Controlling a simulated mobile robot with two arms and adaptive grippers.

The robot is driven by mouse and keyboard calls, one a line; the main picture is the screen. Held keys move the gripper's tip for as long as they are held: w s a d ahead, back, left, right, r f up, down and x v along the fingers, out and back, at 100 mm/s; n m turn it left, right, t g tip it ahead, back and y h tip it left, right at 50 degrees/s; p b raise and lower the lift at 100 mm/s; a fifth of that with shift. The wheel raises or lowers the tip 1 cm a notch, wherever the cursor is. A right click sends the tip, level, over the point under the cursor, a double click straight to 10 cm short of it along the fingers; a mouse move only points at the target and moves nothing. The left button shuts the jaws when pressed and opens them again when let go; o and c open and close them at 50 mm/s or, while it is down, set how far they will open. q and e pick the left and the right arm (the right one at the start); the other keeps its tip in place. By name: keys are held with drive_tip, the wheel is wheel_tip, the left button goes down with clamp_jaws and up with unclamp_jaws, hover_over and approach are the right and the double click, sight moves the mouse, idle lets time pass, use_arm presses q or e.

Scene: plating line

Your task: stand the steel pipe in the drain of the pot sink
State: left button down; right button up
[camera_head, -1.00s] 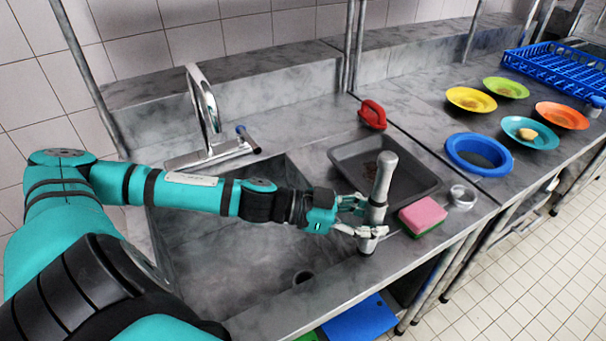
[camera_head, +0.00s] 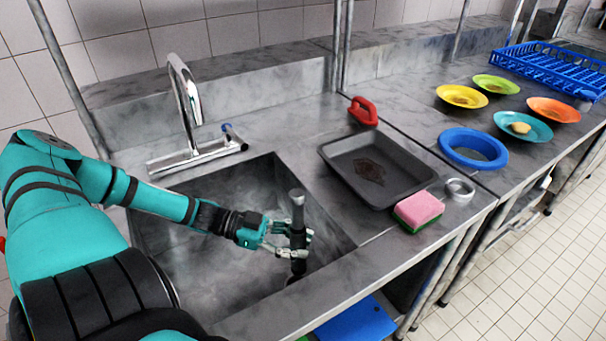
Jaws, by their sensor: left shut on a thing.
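The steel pipe (camera_head: 297,213) stands about upright over the pot sink (camera_head: 205,270), in shadow. My left gripper (camera_head: 296,244) is shut around its middle, with the fingers across it. The pipe's lower end is down at the drain (camera_head: 290,281) near the sink's front right corner. The drain is mostly hidden by the pipe and the front rim; I cannot tell whether the end is inside it or just above. My right gripper is not in view.
A chrome faucet (camera_head: 187,108) stands behind the sink. Right of the sink are a dark baking tray (camera_head: 330,160), a pink and green sponge (camera_head: 419,210), a metal ring (camera_head: 459,190) and a red-handled scrubber (camera_head: 363,110). Colored plates and a blue rack (camera_head: 548,70) sit farther right.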

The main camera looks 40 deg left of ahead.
sight(299, 267)
use_arm(q)
wheel_tip(299, 267, down, 8)
drive_tip(key=shift+f+b, duration=0.1)
drive_tip(key=shift+b, duration=1.1)
drive_tip(key=shift+f, duration=0.25)
drive_tip(key=shift+f, duration=0.2)
drive_tip(key=c, duration=1)
unclamp_jaws()
drive_tip(key=shift+o, duration=0.2)
